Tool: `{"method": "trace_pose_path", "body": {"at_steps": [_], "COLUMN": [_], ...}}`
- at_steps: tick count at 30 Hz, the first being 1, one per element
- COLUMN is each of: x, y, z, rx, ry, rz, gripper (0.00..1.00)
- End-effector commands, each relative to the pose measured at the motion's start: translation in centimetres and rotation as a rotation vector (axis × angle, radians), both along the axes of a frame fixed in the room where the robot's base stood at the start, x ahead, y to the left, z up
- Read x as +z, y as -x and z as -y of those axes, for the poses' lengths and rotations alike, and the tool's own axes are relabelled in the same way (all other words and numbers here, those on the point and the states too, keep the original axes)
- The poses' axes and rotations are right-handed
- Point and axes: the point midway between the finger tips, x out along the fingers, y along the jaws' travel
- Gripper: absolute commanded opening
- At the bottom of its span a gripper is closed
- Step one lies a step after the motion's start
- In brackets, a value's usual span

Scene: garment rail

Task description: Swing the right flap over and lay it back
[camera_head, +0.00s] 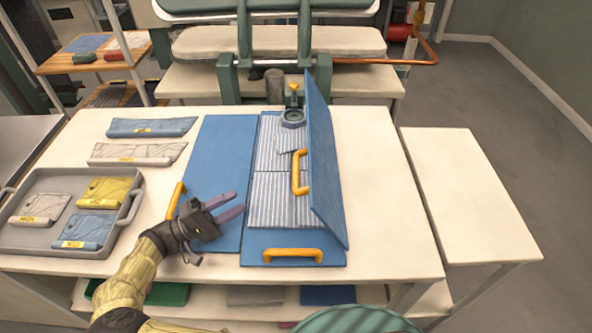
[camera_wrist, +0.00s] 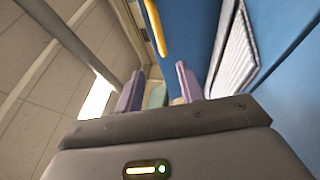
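The right flap (camera_head: 322,160) of the blue folding board stands nearly upright on the board's right side. Its yellow handle (camera_head: 299,173) is on the face toward the middle. A blue-and-white striped garment (camera_head: 268,170) lies on the middle panel; the raised flap hides its right part. The left flap (camera_head: 215,150) lies flat, with a yellow handle (camera_head: 176,200) at its left edge. My gripper (camera_head: 239,203) is over the left flap's front part, left of the garment and apart from the raised flap. In the wrist view (camera_wrist: 158,90) its fingers are spread with nothing between them.
A front yellow handle (camera_head: 292,253) is on the board's near panel. A grey tray (camera_head: 128,222) with several folded garments stands at left, and two folded pieces lie behind it. A green press (camera_head: 245,40) is behind the table. A side table (camera_head: 465,190) at right is bare.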

Motion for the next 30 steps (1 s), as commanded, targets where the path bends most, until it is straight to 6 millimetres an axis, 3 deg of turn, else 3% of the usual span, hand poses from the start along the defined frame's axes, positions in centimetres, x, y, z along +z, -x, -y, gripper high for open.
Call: {"method": "trace_pose_path", "body": {"at_steps": [8,30], "x": [0.5,4.0], "y": [-0.5,-4.7], "z": [1.2,12.2], "rx": [-0.002,0.005], "ry": [0.001,0.001], "rz": [0.000,0.000], "gripper": [0.38,0.38]}}
